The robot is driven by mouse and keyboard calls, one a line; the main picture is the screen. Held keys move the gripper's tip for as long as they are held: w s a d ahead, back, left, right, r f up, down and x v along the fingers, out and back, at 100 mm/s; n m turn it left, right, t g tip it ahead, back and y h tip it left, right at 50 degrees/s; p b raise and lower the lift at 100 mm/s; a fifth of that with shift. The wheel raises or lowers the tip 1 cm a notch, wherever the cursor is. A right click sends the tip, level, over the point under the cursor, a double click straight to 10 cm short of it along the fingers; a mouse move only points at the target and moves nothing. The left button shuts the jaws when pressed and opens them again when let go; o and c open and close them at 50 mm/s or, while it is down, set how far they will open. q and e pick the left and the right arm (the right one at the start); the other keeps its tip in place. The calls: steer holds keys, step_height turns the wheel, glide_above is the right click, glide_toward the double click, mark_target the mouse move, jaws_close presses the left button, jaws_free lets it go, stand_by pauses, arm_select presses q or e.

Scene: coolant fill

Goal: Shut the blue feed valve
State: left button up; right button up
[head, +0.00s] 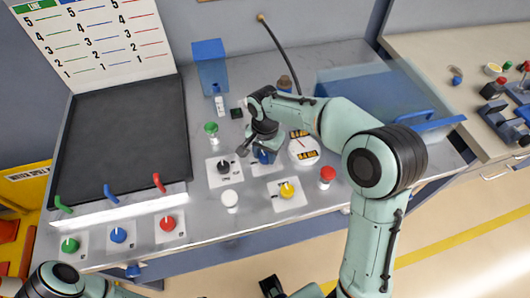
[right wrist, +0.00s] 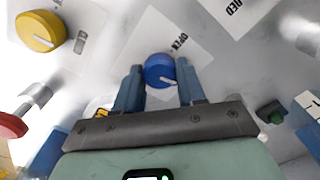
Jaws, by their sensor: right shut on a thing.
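A blue round knob (right wrist: 160,70) with a white pointer line sits on a pale plate lettered OPEN in the right wrist view. My right gripper (right wrist: 160,88) is shut on this knob, with one blue finger at each side. In the head view the same knob (head: 265,156) is partly hidden under my right gripper (head: 262,146), in the middle of the bench. Another blue knob (head: 118,235) stands at the front left, between a green knob (head: 70,245) and a red knob (head: 168,224). Part of my left arm shows at the bottom left, but I do not make out its gripper.
A black knob (head: 223,167), a yellow knob (head: 287,189), a white cap (head: 230,199) and a red-topped post (head: 326,175) stand close around. A blue box (head: 210,68) is behind, and a blue bin (head: 372,92) is at right. The dark panel (head: 120,135) fills the left.

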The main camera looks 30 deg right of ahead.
mark_target(265, 156)
steer(key=shift+m, duration=0.9)
steer(key=o, duration=1.1)
steer(key=shift+c, duration=0.2)
steer(key=shift+r, duration=0.15)
arm_select(q)
steer(key=shift+w+r+p, duration=0.3)
steer(key=shift+r+p, duration=0.2)
steer(key=shift+r, duration=0.1)
steer(key=shift+w+r+p, duration=0.3)
steer(key=shift+r+p, duration=0.15)
steer(key=shift+r, duration=0.1)
arm_select(e)
step_height(265, 156, up, 13)
